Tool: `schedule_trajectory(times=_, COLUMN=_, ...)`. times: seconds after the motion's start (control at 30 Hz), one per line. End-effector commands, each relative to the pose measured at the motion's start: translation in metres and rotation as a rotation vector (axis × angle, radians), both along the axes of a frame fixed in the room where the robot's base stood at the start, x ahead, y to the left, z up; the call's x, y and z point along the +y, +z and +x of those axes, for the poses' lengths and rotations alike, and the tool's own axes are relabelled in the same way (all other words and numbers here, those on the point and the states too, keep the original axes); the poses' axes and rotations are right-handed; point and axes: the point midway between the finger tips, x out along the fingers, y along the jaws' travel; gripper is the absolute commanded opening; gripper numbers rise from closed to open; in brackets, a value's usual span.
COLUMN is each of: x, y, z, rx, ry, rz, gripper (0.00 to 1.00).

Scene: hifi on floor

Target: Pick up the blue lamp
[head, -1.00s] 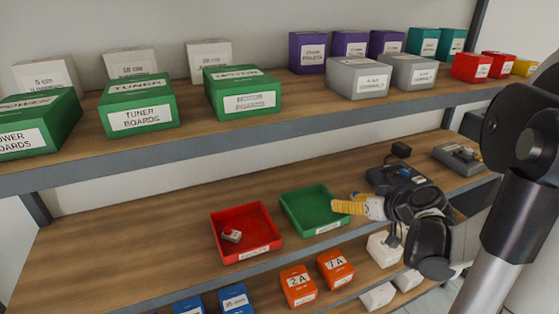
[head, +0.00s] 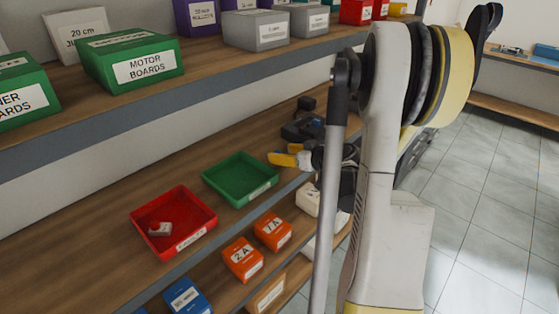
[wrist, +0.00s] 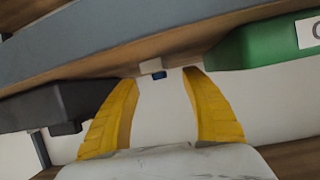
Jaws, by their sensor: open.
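In the head view my gripper (head: 282,158) is just right of the green tray (head: 208,178), at the middle shelf. Whether the fingers touch the lamp cannot be told.
A red tray (head: 140,222) holding a small pale block (head: 159,229) is left of the green one. A dark device (head: 302,130) stands behind my gripper. Orange boxes (head: 242,258) are on the shelf below. Green boxes (head: 130,62) line the upper shelf. Open floor lies right.

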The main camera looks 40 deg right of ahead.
Motion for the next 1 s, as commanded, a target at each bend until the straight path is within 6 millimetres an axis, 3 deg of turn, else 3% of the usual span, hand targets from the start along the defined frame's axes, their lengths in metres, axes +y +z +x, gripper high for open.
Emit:
schedule_trajectory(times=0.17, x=-0.002, y=-0.013, z=0.025, rx=0.001, ry=0.001, rz=-0.001, gripper=0.55)
schedule_trajectory(times=0.4, x=-0.002, y=-0.011, z=0.027, rx=0.0, ry=-0.001, rz=0.0, gripper=0.54)
schedule_trajectory(times=0.57, x=-0.002, y=-0.011, z=0.027, rx=0.0, ry=-0.001, rz=0.0, gripper=0.06)
schedule_trajectory(times=1.0, x=-0.002, y=-0.009, z=0.027, rx=0.001, ry=0.0, rz=0.0, gripper=0.05)
